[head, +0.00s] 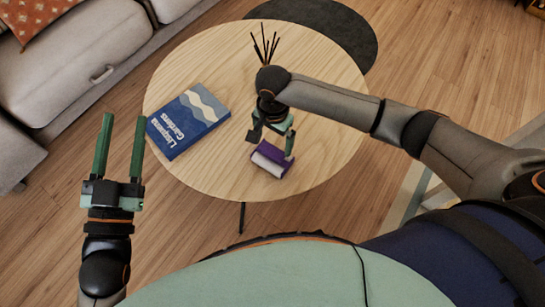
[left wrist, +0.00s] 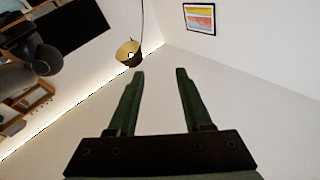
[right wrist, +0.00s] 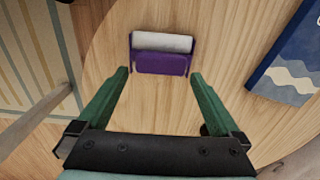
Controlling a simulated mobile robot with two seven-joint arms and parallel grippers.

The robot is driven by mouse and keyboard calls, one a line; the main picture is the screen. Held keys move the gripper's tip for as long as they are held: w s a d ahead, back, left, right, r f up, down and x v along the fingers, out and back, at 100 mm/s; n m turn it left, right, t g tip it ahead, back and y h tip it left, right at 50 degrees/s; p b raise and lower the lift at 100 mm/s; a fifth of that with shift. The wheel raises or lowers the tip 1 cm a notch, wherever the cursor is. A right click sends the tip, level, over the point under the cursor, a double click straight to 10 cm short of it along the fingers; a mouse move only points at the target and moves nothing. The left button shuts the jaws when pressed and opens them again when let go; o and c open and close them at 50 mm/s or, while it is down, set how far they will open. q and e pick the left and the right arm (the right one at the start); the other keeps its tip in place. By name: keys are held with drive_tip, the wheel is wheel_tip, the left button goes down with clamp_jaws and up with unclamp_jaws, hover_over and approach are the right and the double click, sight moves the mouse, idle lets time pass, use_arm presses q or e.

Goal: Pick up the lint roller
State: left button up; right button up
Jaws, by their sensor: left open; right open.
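The lint roller (head: 273,160) is purple with a white roll and lies on the round wooden table near its front edge. It also shows in the right wrist view (right wrist: 161,62), ahead of the fingertips and between their lines. My right gripper (head: 272,143) is open and empty, pointing down above the lint roller; in the right wrist view its fingers (right wrist: 159,75) are spread wider than the roller, with no contact visible. My left gripper (head: 122,117) is open and empty, left of the table and away from the roller. In the left wrist view its fingers (left wrist: 160,72) point toward the wall.
The round table (head: 210,75) also bears a blue book (head: 188,121) at left, also seen in the right wrist view (right wrist: 290,70). Dark thin sticks (head: 264,45) stand behind my right gripper. A grey sofa (head: 75,60) is at left. Table surface around the roller is clear.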

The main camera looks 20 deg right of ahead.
sight(272, 149)
drive_tip(key=shift+f, duration=0.2)
wheel_tip(272, 149, down, 2)
drive_tip(key=shift+f+b, duration=0.25)
drive_tip(key=shift+b, duration=0.6)
wheel_tip(272, 149, down, 3)
drive_tip(key=shift+r+b, duration=0.2)
drive_tip(key=shift+b, duration=0.45)
drive_tip(key=shift+a, duration=0.1)
drive_tip(key=c, duration=1.1)
use_arm(q)
drive_tip(key=s+r+m+t+h, duration=0.1)
drive_tip(key=s+r+m+h, duration=0.2)
drive_tip(key=r, duration=0.3)
drive_tip(key=s+d+r+m+t+h, duration=0.1)
drive_tip(key=s+r+m+h, duration=0.2)
drive_tip(key=r+h, duration=0.2)
drive_tip(key=shift+s+d+r+m+t+h, duration=0.2)
drive_tip(key=shift+s+r+m+t+h, duration=0.1)
drive_tip(key=shift+s+r+m, duration=0.15)
use_arm(e)
drive_tip(key=shift+r, duration=0.1)
